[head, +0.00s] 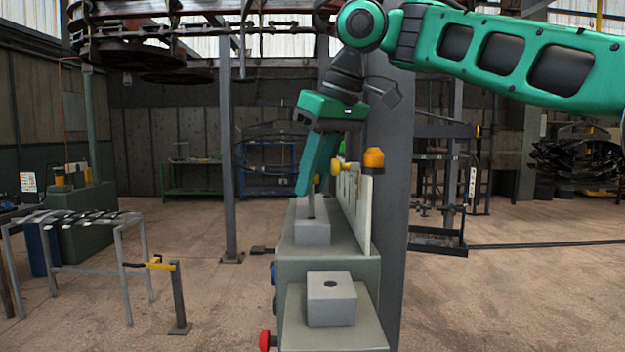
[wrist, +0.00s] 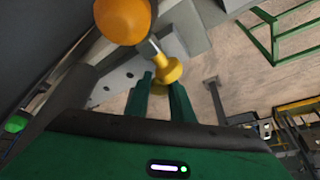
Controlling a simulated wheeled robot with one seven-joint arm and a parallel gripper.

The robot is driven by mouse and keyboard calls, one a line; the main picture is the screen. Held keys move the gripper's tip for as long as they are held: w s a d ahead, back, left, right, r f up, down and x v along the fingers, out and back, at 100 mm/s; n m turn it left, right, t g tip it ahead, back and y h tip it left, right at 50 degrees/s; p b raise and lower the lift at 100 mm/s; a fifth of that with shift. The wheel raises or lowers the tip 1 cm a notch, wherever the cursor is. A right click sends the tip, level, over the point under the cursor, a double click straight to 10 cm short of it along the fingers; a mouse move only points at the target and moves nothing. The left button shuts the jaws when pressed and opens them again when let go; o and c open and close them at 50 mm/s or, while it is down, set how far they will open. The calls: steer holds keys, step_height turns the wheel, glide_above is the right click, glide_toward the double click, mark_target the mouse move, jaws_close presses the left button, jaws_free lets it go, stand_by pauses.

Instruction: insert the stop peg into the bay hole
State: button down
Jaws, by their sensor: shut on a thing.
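My gripper (head: 306,192) points down, slightly tilted, above the far grey block (head: 312,232). It is shut on the stop peg, whose dark grey shank (head: 311,206) shows below the fingers. The shank stands about upright and meets the block's top; I cannot tell how deep its tip is, and the hole there is hidden. A nearer grey block (head: 330,303) has a dark round hole (head: 330,284) in its top, open and empty. In the wrist view my gripper's two green fingers (wrist: 162,82) have yellow parts between and just beyond them; the peg's shank is hidden there.
A pale upright panel (head: 356,205) stands close right of the far block. An orange knob (head: 373,159) and a yellow collared part (head: 340,166) sit by its top, near the fingers. A red knob (head: 265,340) sticks out at lower left.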

mark_target(314, 215)
steer(key=shift+f, duration=1.65)
steer(key=c, duration=1.5)
jaws_free()
steer(key=shift+o, duration=0.2)
steer(key=shift+d+r, duration=0.1)
steer(key=shift+r, duration=0.05)
steer(key=shift+v, duration=1.2)
steer(key=shift+s+r, duration=0.1)
steer(key=shift+r, duration=0.35)
steer(key=shift+v, duration=3.55)
steer(key=shift+f, duration=0.1)
